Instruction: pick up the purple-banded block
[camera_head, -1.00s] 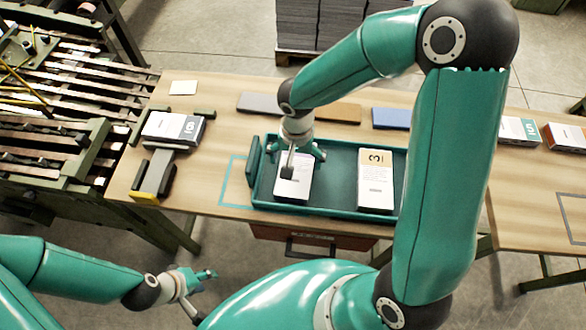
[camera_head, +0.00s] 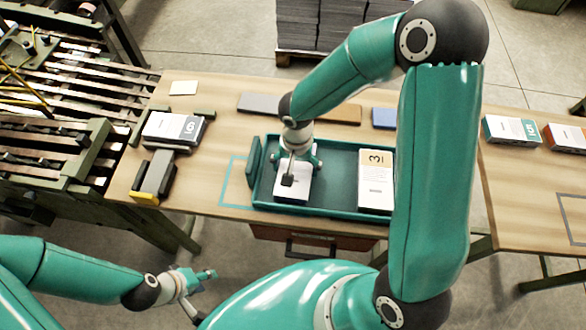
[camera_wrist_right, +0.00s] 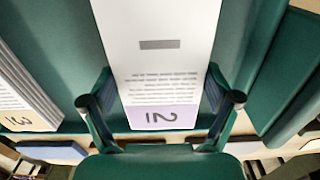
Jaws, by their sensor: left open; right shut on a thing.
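The purple-banded block (camera_head: 291,191) is a white block in the left part of the green tray (camera_head: 333,208). In the right wrist view the block (camera_wrist_right: 160,60) shows a purple band (camera_wrist_right: 165,118) with the number 2 and lines of print. My right gripper (camera_wrist_right: 162,95) is shut on it, one finger on each side. In the head view my right gripper (camera_head: 297,163) is over the block and hides its far end. I cannot tell whether the block is clear of the tray floor. My left gripper (camera_head: 203,281) is open and empty, in front of the table.
A yellow-banded block (camera_head: 375,185) marked 3 lies to the right in the tray. A block marked 6 (camera_head: 172,128) lies at the left, behind a dark holder (camera_head: 153,176). Further blocks (camera_head: 511,130) lie on the right table. Coloured pads (camera_head: 259,103) line the table's far side.

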